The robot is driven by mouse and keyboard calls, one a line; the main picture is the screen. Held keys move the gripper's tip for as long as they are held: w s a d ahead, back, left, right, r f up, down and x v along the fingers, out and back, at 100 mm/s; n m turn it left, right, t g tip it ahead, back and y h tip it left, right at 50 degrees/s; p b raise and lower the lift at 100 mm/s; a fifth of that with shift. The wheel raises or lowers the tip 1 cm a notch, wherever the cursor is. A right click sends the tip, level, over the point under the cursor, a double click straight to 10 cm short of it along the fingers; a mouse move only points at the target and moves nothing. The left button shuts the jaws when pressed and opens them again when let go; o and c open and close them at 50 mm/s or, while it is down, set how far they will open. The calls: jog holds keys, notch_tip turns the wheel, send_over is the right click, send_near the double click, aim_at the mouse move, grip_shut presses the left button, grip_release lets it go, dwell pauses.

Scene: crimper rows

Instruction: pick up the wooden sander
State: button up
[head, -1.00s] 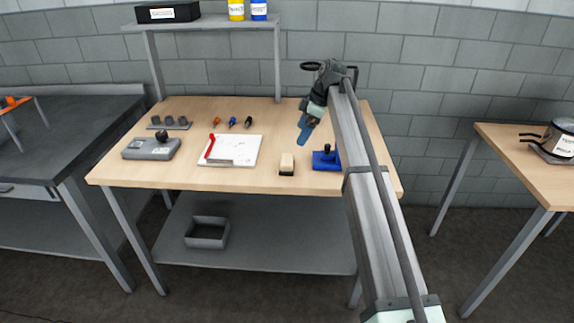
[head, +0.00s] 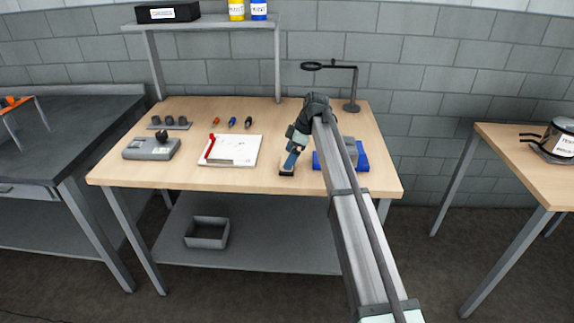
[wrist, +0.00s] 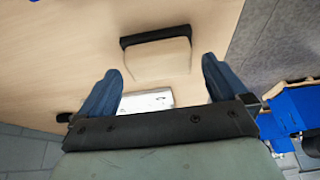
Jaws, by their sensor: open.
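The wooden sander, a pale block on a black base, shows in the wrist view (wrist: 158,58), lying on the wooden bench just beyond and between my fingertips. In the head view the sander (head: 286,174) is mostly hidden behind my gripper (head: 290,163). Only its dark base edge shows near the bench's front. My gripper in the wrist view (wrist: 162,68) is open, with one blue finger to each side of the sander and nothing held. I cannot tell whether the fingers touch it.
A blue-based tool (head: 362,158) stands close right of the sander, partly hidden by my arm. A white clipboard (head: 232,148) with a red item lies left. A magnifier stand (head: 352,84) is at the back right. The bench (head: 190,181) is clear along its front left.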

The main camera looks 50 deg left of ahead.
jog(key=shift+x, duration=1.55)
jog(key=shift+c, duration=0.3)
jog(key=c, duration=0.8)
